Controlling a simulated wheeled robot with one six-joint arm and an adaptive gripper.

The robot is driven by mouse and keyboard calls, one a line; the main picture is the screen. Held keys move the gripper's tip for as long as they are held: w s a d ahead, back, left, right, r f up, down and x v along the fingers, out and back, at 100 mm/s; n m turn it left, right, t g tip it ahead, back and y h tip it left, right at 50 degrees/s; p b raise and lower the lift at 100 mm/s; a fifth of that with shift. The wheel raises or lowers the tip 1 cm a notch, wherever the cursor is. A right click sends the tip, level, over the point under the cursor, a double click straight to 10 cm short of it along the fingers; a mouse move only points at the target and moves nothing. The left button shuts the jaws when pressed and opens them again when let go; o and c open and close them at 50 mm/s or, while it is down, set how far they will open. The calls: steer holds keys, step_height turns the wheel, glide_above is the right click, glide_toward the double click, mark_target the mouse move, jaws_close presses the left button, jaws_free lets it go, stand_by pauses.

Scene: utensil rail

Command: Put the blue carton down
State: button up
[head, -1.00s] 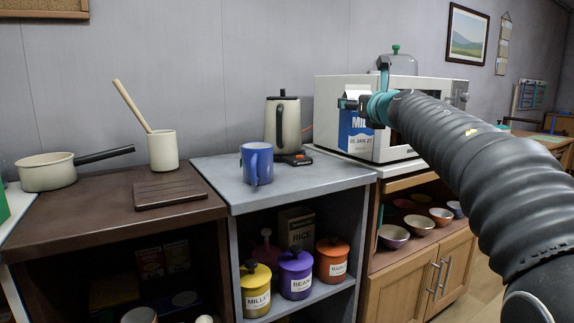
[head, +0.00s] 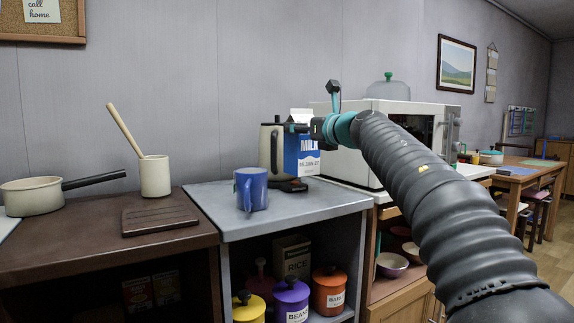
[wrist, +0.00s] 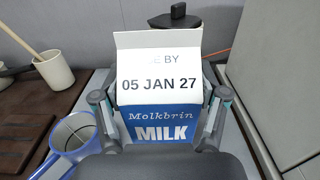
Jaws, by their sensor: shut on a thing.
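The blue carton (head: 301,156) is a milk carton with a white gabled top and the word MILK. My gripper (head: 303,127) is shut on it, and the carton hangs upright in front of the kettle, near the back right of the grey counter (head: 225,205). In the wrist view the carton (wrist: 165,110) fills the middle, with a finger of my gripper (wrist: 165,105) on each side. Its label reads 05 JAN 27. Its base is hidden in the wrist view, and I cannot tell whether it touches the counter.
A blue mug (head: 251,189) stands on the grey counter, left of the carton. The cream kettle (head: 268,150) is close behind the carton. A white microwave (head: 350,170) stands to the right. The counter's front right part is clear.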

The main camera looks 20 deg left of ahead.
steer(key=s+a+f+b, duration=0.1)
steer(key=a+f+b, duration=0.2)
steer(key=f, duration=0.3)
steer(key=shift+s+a+f+b, duration=0.15)
steer(key=shift+s+a+b, duration=0.2)
steer(key=shift+s+b, duration=0.1)
steer(key=shift+f, duration=0.1)
steer(key=o, duration=1.7)
steer(key=shift+f, duration=0.1)
steer(key=shift+o, duration=0.2)
steer(key=b+v, duration=0.2)
steer(key=v, duration=1)
